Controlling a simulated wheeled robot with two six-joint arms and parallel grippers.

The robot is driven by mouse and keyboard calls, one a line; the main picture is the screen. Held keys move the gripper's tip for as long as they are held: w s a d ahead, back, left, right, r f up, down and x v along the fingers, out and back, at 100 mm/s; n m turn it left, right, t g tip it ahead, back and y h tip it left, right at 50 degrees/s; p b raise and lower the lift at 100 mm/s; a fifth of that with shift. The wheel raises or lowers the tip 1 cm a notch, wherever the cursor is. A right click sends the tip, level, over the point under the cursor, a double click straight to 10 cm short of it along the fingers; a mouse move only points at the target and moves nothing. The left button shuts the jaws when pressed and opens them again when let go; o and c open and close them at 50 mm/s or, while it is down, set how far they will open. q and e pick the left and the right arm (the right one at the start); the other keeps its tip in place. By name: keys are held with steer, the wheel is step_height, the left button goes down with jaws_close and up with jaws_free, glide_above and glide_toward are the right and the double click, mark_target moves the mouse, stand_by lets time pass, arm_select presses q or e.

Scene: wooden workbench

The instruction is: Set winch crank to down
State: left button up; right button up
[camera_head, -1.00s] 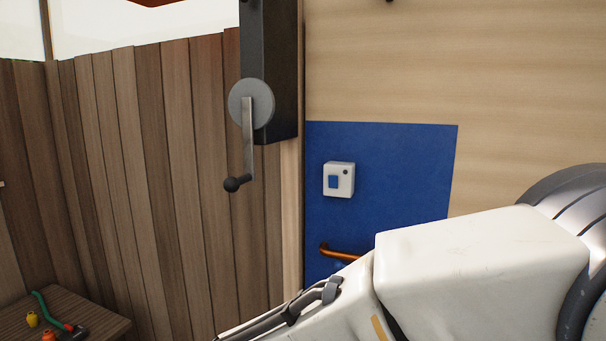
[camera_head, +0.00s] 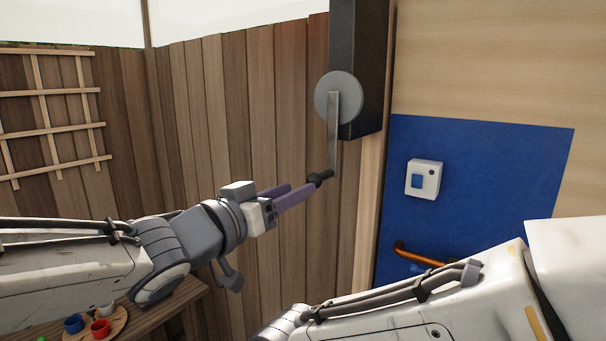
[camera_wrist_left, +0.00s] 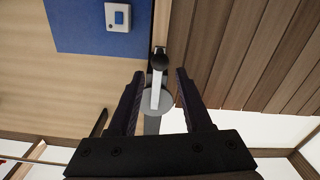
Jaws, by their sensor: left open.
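The winch crank has a round grey disc (camera_head: 339,97) on a tall dark housing (camera_head: 361,60). In the left wrist view, which is upside down, the knob (camera_wrist_left: 159,61) appears between and just beyond the open fingertips (camera_wrist_left: 158,75). I cannot tell whether they touch it. My right gripper is out of view.
A blue panel (camera_head: 490,185) with a white switch box (camera_head: 423,179) and a copper-coloured handle (camera_head: 420,255) is right of the crank. A plank fence (camera_head: 240,110) stands behind. A bench with cups (camera_head: 101,328) is low left. My right arm crosses the lower right.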

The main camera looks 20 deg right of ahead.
mark_target(323, 173)
arm_select(q)
steer(key=p+x, duration=0.3)
steer(key=x, duration=0.6)
steer(key=shift+w+d, duration=0.25)
steer(key=shift+d, duration=0.1)
jaws_close()
steer(key=shift+f, duration=0.1)
stand_by(0.8)
